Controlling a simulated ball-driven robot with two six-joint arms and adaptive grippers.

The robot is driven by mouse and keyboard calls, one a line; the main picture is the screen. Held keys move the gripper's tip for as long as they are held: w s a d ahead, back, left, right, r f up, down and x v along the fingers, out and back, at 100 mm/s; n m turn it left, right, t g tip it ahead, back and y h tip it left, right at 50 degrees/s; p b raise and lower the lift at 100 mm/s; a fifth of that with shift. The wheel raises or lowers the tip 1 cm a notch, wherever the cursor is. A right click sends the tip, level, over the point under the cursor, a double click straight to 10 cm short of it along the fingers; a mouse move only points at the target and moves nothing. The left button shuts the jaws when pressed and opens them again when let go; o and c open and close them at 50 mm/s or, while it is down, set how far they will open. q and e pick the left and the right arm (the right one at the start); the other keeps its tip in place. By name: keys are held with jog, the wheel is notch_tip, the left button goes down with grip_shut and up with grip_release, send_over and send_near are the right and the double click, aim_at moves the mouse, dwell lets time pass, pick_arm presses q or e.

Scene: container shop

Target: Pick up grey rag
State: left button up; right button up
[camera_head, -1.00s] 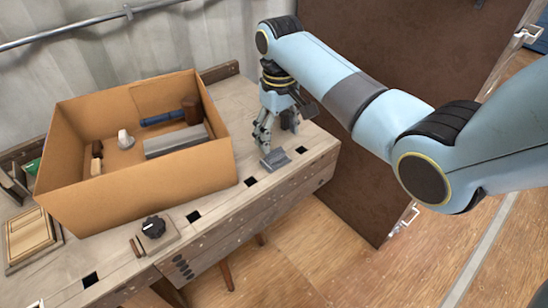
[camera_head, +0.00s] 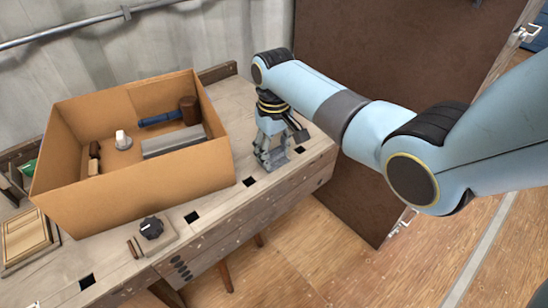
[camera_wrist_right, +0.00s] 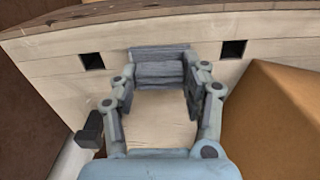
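The grey rag (camera_wrist_right: 160,66) is a small folded cloth on the wooden workbench. In the right wrist view it lies at the tips of my right gripper (camera_wrist_right: 158,92), between and just beyond the two fingers. The fingers are spread apart, and I cannot tell whether they touch the rag. In the head view my right gripper (camera_head: 271,160) points down over the rag near the bench's right end and hides most of it. My left gripper is not in view.
A large open cardboard box (camera_head: 150,197) stands left of my right gripper, holding a mallet (camera_head: 190,110), a grey block and small items. A black knob on a wooden base (camera_head: 151,229) sits in front. The workbench (camera_head: 235,190) has square holes along its edge.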

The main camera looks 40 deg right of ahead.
aim_at(274, 151)
jog(key=shift+s, duration=0.1)
jog(key=c, duration=0.4)
jog(key=shift+r, duration=0.6)
notch_tip(274, 151, up, 3)
jog(key=shift+p, duration=0.35)
jog(key=s+d+r, duration=0.1)
jog(key=s+r, duration=0.1)
jog(key=s, duration=0.1)
jog(key=s+d+r+p, duration=0.1)
jog(key=s+d+r, duration=0.1)
jog(key=s, duration=0.2)
jog(key=s+d+r, duration=0.1)
jog(key=s+r, duration=0.1)
jog(key=s, duration=0.1)
jog(key=shift+s+d+r+p, duration=0.3)
jog(key=shift+d+r, duration=0.1)
